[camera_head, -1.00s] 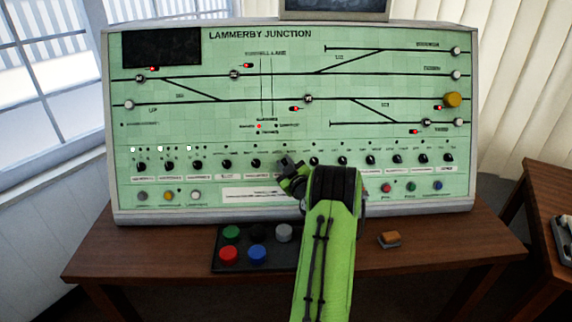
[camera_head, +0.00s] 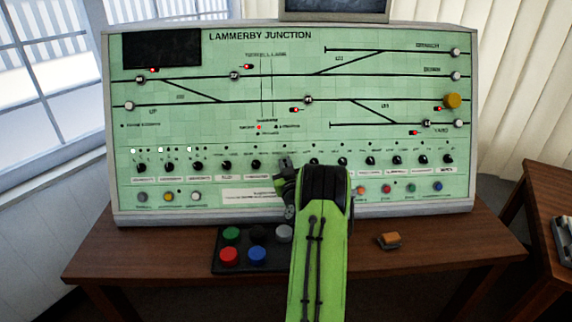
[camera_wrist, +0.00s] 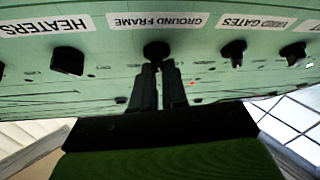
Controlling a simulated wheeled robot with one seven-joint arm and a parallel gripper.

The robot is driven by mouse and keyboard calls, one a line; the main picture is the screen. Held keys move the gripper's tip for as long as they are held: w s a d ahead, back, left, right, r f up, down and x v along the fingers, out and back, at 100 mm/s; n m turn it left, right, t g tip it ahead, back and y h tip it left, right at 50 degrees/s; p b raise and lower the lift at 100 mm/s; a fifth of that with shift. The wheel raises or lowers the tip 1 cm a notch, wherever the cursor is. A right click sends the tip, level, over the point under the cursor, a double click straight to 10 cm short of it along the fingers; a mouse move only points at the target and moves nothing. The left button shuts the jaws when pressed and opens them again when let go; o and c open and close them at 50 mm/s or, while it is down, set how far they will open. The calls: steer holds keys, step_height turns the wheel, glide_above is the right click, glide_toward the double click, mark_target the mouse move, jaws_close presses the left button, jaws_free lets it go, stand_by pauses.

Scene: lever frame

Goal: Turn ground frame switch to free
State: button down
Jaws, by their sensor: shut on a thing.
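The ground frame switch (camera_wrist: 156,49) is a black round knob under the upside-down "GROUND FRAME" label (camera_wrist: 158,21) on the green panel. In the wrist view my gripper (camera_wrist: 157,72) is at the knob, its two dark fingers closed on its pointer part. The fingers cover that part, so I cannot tell which position it points to. In the head view my gripper (camera_head: 287,165) is against the row of knobs and hides the switch.
The gates knob (camera_wrist: 234,52) and the heaters knob (camera_wrist: 68,60) flank the switch closely. A button box (camera_head: 219,262) with several coloured buttons and a small orange-topped object (camera_head: 389,240) lie on the brown desk (camera_head: 440,262).

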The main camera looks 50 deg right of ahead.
steer(key=m+g+h+p, duration=0.1)
steer(key=m+p, duration=0.1)
steer(key=p, duration=0.1)
steer(key=m+h+p, duration=0.1)
steer(key=m+p, duration=0.1)
steer(key=p, duration=0.1)
steer(key=shift+r+g, duration=0.4)
steer(key=m+g+p, duration=0.1)
steer(key=m+p, duration=0.1)
steer(key=p, duration=0.2)
steer(key=shift+m+h, duration=0.4)
steer(key=m+g+p, duration=0.1)
steer(key=m+p, duration=0.1)
steer(key=p, duration=0.1)
steer(key=m+g+h+p, duration=0.1)
steer(key=m+p, duration=0.1)
steer(key=p, duration=0.1)
steer(key=shift+f+g, duration=0.15)
steer(key=shift+g, duration=0.25)
steer(key=m+p, duration=0.1)
steer(key=m+g+p, duration=0.1)
steer(key=p, duration=0.1)
steer(key=shift+f+m+g, duration=0.2)
steer(key=shift+m+g, duration=0.1)
steer(key=shift+m, duration=0.1)
steer(key=c, duration=1.2)
jaws_free()
steer(key=shift+f, duration=0.1)
steer(key=shift+o, duration=0.2)
steer(key=shift+a, duration=0.15)
